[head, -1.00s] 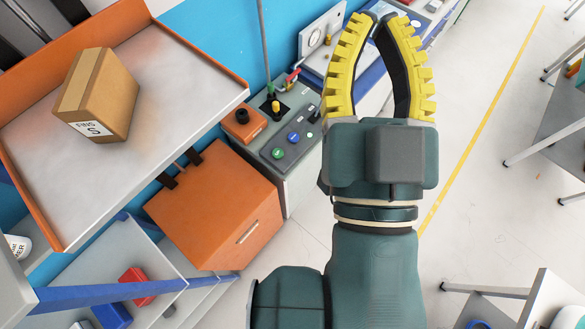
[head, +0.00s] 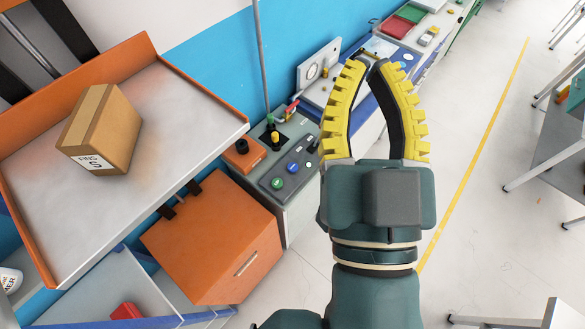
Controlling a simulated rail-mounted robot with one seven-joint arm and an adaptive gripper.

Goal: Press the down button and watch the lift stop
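A grey control box (head: 305,211) stands against the wall in the head view. Its dark panel carries a green button (head: 277,182), a blue button (head: 292,167) and a small pale button (head: 308,164); I cannot read which is down. The lift appears to be the grey platform with orange sides (head: 190,101), bearing a cardboard box (head: 105,130). My gripper (head: 369,63), with yellow and black fingers, is right of the panel and apart from the buttons in the picture. Its fingertips nearly meet and nothing shows between them.
An orange cabinet (head: 213,240) is left of the control box. A dark lever base with red, green and yellow parts (head: 272,134) and an orange box with a black knob (head: 242,153) sit behind the panel. Workbenches (head: 400,45) run behind my gripper. Open floor (head: 465,215) lies right.

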